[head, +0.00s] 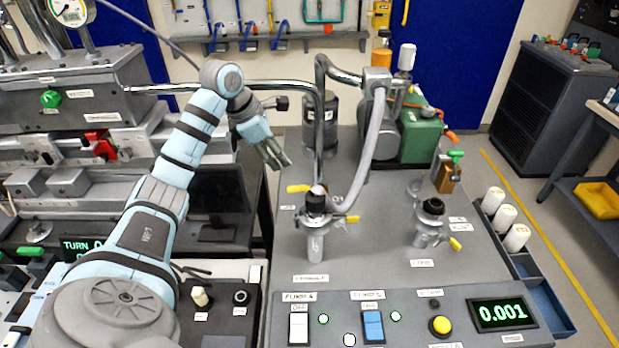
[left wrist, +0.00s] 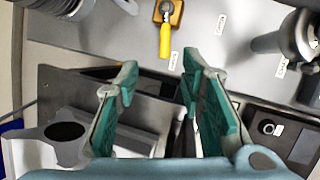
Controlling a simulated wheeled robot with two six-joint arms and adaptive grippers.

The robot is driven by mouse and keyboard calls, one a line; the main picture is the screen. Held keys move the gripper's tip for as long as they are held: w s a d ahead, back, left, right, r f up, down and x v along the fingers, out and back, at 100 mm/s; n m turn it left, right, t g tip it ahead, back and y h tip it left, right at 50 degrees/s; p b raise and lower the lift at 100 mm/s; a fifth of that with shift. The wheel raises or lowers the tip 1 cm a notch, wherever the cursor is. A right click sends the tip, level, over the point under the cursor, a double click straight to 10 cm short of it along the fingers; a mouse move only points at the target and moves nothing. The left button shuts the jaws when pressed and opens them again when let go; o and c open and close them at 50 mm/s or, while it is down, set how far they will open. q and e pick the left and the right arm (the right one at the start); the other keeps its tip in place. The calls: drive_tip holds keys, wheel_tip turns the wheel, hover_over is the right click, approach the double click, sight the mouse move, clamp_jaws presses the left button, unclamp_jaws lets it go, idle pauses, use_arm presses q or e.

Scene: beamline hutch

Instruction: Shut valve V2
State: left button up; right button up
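Several valve handles are in view, but the labels are too small to tell which is V2. In the head view a yellow lever (head: 298,188) is on the near-left of the bench pipework. A second yellow lever (head: 352,218) is by the dark-capped fitting, and a third (head: 455,243) is at right. In the left wrist view a yellow lever (left wrist: 166,40) on a brass body lies beyond my fingertips. My left gripper (head: 278,155) is open and empty, left of the upright pipe and above the first lever; its teal pads (left wrist: 155,80) are apart. My right gripper is out of view.
A steel pipe (head: 319,130) and a grey hose (head: 370,150) rise close to the right of my left gripper. A green-handled brass valve (head: 447,177) stands further right.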

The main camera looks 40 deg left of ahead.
use_arm(q)
approach(292, 187)
drive_tip(key=s+f, duration=0.1)
drive_tip(key=x, duration=0.2)
drive_tip(key=w+x, duration=0.1)
drive_tip(key=x, duration=0.5)
drive_tip(key=shift+w+d+r+b, duration=0.2)
drive_tip(key=shift+w+d+b, duration=0.1)
drive_tip(key=shift+w+b, duration=0.1)
drive_tip(key=shift+a+f, duration=0.2)
drive_tip(key=shift+f, duration=0.05)
drive_tip(key=shift+s+d+r, duration=0.1)
drive_tip(key=shift+s+r, duration=0.2)
drive_tip(key=shift+s, duration=0.1)
drive_tip(key=shift+s+d+r, duration=0.1)
drive_tip(key=shift+r, duration=0.05)
drive_tip(key=c, duration=0.7)
clamp_jaws()
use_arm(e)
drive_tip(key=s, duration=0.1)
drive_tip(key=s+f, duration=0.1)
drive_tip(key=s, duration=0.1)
